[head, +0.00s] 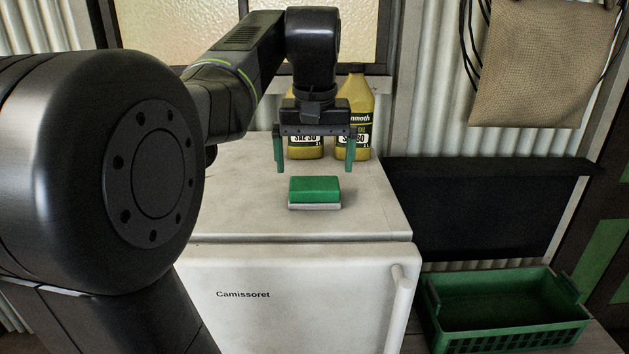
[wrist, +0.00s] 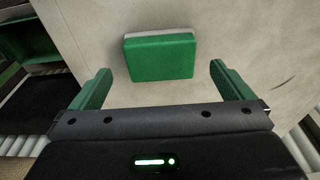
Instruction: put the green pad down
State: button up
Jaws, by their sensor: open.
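The green pad (head: 315,189) has a pale layer along its bottom and lies flat on top of the white fridge (head: 240,190). It also shows in the wrist view (wrist: 160,58), lying ahead of the fingers. My gripper (head: 314,168) is open and empty, with its green fingers pointing down. It is above and a little behind the pad, apart from it. In the wrist view my gripper (wrist: 158,84) has its two fingers spread wider than the pad, one toward each side. No part of the gripper touches the pad.
Two yellow oil bottles (head: 357,105) stand at the back of the fridge top, behind my gripper. A green basket (head: 505,312) sits lower down at the right. A tan cloth (head: 540,65) hangs on the wall. The fridge top around the pad is clear.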

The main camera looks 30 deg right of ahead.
aim_at(314, 186)
jog(key=r, duration=0.5)
jog(key=shift+s+a+r, duration=0.15)
jog(key=shift+s+a, duration=0.05)
jog(key=shift+s, duration=0.15)
jog(key=f, duration=0.4)
jog(key=w+f, duration=0.1)
jog(key=f, duration=0.7)
jog(key=shift+w+d+f, duration=0.2)
jog(key=shift+w+d, duration=0.1)
jog(key=shift+d, duration=0.1)
jog(key=shift+r, duration=2.2)
